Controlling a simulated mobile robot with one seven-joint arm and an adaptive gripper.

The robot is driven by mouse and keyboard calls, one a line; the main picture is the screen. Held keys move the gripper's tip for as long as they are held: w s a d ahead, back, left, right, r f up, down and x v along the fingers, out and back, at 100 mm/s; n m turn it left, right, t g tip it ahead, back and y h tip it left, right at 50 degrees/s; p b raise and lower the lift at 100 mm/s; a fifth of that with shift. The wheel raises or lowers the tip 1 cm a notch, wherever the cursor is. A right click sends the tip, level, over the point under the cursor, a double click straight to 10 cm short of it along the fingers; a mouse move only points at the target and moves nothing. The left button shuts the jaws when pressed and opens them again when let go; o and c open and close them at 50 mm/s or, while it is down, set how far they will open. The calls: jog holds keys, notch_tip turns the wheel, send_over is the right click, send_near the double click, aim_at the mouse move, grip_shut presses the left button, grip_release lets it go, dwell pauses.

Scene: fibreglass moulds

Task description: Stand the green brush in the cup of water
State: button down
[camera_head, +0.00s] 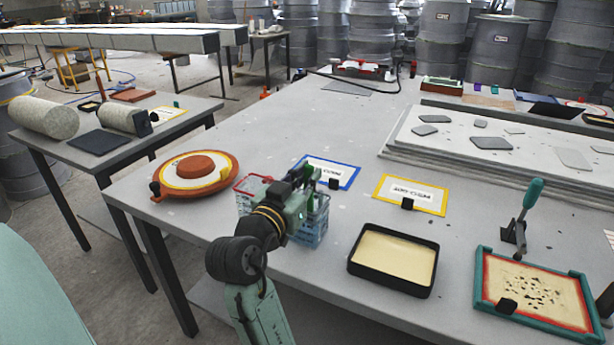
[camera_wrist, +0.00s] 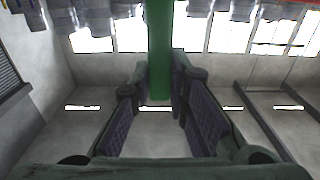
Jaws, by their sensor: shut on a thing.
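My gripper (camera_head: 305,185) is over the near part of the table, left of centre in the head view. In the wrist view its two padded fingers (camera_wrist: 160,115) are shut on the green brush (camera_wrist: 160,50), whose straight green handle stands upright between them. In the head view the arm and gripper cover most of the brush. I cannot make out the cup of water for sure. A blue see-through holder (camera_head: 314,229) stands just below and behind my gripper, partly hidden by it.
A red-rimmed holder (camera_head: 248,184) is left of my gripper. A round orange-and-cream mould (camera_head: 195,172) lies further left. Blue-framed (camera_head: 345,174) and yellow-framed (camera_head: 412,194) cards, a black tray (camera_head: 393,260) and a framed panel (camera_head: 536,290) lie to the right. The table's middle back is clear.

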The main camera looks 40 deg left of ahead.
jog(key=c, duration=1.6)
grip_release()
jog(key=shift+f, duration=0.1)
jog(key=shift+o, duration=0.2)
